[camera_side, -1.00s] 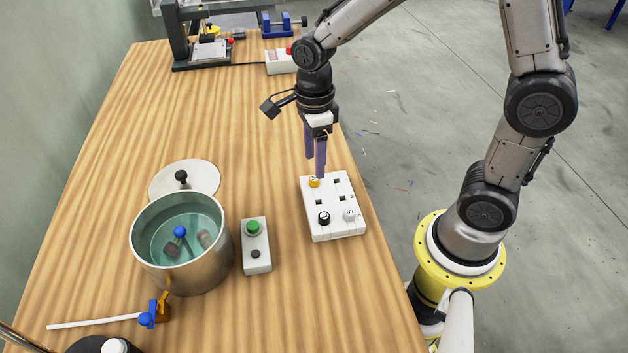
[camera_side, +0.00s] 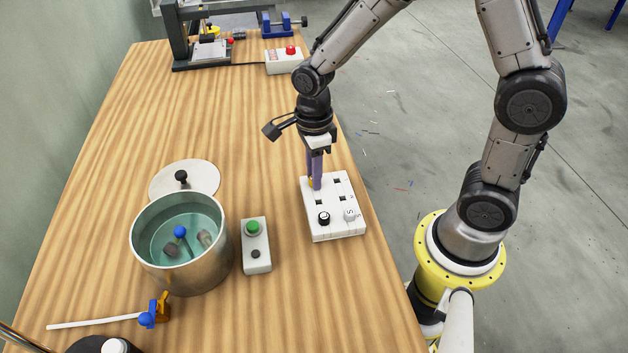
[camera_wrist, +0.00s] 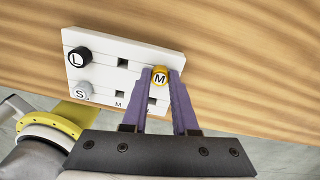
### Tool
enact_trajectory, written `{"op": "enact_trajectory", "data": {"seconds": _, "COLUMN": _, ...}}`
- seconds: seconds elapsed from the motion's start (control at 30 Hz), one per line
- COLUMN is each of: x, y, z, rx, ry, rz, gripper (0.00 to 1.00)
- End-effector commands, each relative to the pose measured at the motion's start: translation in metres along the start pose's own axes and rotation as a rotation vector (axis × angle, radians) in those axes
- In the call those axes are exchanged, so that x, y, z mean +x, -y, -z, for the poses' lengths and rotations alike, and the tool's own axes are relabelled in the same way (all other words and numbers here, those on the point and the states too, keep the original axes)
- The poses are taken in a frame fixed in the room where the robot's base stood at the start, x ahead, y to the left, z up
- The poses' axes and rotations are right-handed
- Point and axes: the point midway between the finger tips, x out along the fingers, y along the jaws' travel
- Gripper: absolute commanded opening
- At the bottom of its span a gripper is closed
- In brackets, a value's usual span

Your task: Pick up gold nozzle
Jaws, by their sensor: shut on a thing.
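The gold nozzle (camera_wrist: 160,75), marked M, is at a corner of the white holder block (camera_wrist: 105,72) in the wrist view. My gripper (camera_wrist: 160,78) has its two purple fingers on either side of the nozzle, shut on it. In the side view my gripper (camera_side: 314,185) points down at the far-left part of the holder block (camera_side: 335,227), and the fingers hide most of the nozzle. Whether the nozzle's lower end is still in its slot cannot be seen.
A black nozzle (camera_side: 324,218) marked L and a white nozzle (camera_side: 350,214) marked S sit in the same block. A green-button box (camera_side: 256,247), a metal pot (camera_side: 181,275) and its lid (camera_side: 205,176) stand to the left.

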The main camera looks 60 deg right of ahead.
Motion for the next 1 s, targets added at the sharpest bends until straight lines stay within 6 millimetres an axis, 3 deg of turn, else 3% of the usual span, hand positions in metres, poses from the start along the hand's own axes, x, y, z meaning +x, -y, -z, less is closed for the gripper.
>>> {"op": "enact_trajectory", "data": {"seconds": 0.37, "x": -0.001, "y": 0.0, "z": 0.0, "rx": 0.0, "ry": 0.001, "rz": 0.001, "gripper": 0.0}}
{"op": "enact_trajectory", "data": {"seconds": 0.57, "x": -0.014, "y": 0.001, "z": -0.001, "rx": 0.0, "ry": 0.002, "rz": 0.002, "gripper": 0.0}}
{"op": "enact_trajectory", "data": {"seconds": 0.7, "x": -0.036, "y": -0.001, "z": 0.0, "rx": 0.0, "ry": 0.004, "rz": 0.005, "gripper": 0.0}}
{"op": "enact_trajectory", "data": {"seconds": 1.0, "x": -0.096, "y": -0.046, "z": 0.039, "rx": 0.0, "ry": 0.004, "rz": 0.005, "gripper": 0.0}}
